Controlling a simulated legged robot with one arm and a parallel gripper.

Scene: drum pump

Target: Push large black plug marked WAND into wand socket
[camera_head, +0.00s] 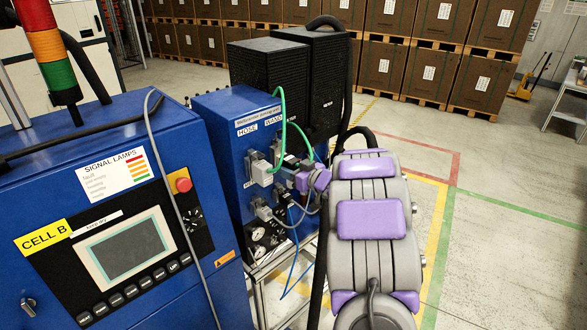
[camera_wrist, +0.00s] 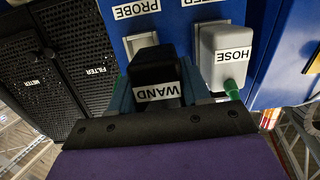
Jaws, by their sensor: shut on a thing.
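The large black plug marked WAND (camera_wrist: 156,82) is held between the fingers of my gripper (camera_wrist: 160,98) in the wrist view, its label upside down. In the head view my gripper (camera_head: 302,179) is close to the blue panel (camera_head: 232,150), below and right of the WAND label. The plug's far end and the wand socket are hidden, so I cannot tell whether they touch or how deep the plug is. The grey HOSE plug (camera_wrist: 221,62) with a green cable sits beside the black plug, and also shows in the head view (camera_head: 261,170).
A pale socket frame (camera_wrist: 139,42) shows by the PROBE label. Green and blue cables hang near my gripper. Black boxes (camera_head: 268,66) stand behind the panel. A blue control cabinet (camera_head: 110,215) stands at the left. Floor at the right is clear.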

